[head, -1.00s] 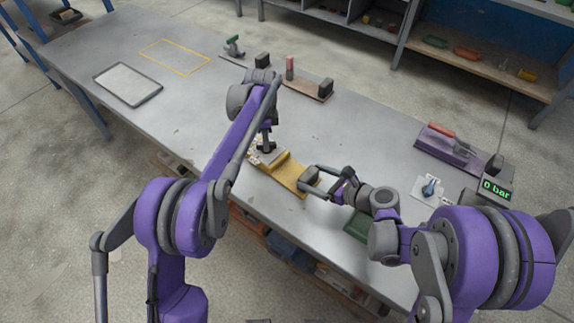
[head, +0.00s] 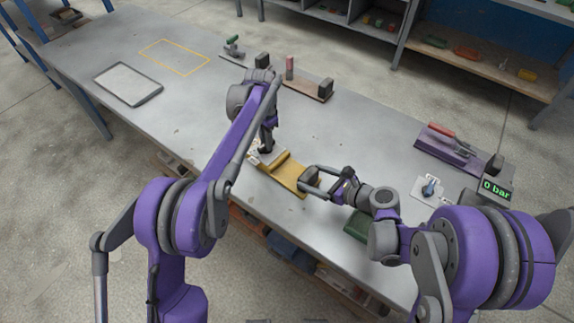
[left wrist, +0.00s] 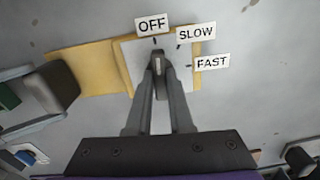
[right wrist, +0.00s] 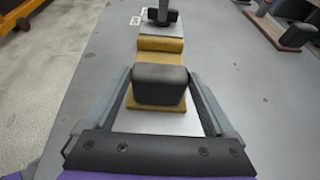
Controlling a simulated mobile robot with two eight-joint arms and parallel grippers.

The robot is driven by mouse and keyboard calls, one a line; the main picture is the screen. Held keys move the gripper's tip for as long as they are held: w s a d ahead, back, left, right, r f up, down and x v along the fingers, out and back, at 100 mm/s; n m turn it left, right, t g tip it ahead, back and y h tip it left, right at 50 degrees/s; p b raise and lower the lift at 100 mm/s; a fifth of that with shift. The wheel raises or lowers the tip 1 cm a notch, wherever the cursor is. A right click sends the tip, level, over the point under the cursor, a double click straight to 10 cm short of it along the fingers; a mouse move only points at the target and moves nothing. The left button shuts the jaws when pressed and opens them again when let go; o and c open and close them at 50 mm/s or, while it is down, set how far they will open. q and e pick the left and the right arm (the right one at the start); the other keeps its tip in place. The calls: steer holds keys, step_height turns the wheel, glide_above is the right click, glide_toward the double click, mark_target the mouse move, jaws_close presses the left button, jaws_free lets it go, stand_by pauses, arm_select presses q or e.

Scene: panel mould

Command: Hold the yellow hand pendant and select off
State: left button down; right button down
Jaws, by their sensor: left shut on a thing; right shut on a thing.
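The yellow hand pendant (head: 292,177) lies on the grey table. Its white dial plate carries the labels OFF (left wrist: 152,24), SLOW (left wrist: 196,34) and FAST (left wrist: 212,62). My left gripper (left wrist: 158,76) is shut on the dark selector knob (left wrist: 157,64) from above. The knob's pale line points up the picture, close to the tick under OFF. My right gripper (right wrist: 160,92) is shut on the black grip block (right wrist: 160,83) at the pendant's other end. In the head view my left gripper (head: 266,148) partly hides the dial, and my right gripper (head: 312,180) is at the near end.
A display reading 0 bar (head: 496,189) stands at the right, near a small plate with a blue lever (head: 429,189). A purple float with a red handle (head: 447,148) lies behind. A framed pale panel (head: 128,84) lies at the left. The table's left half is mostly clear.

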arm_select(q)
steer(key=shift+n, duration=0.4)
steer(key=c, duration=0.8)
jaws_free()
step_height(320, 180, up, 12)
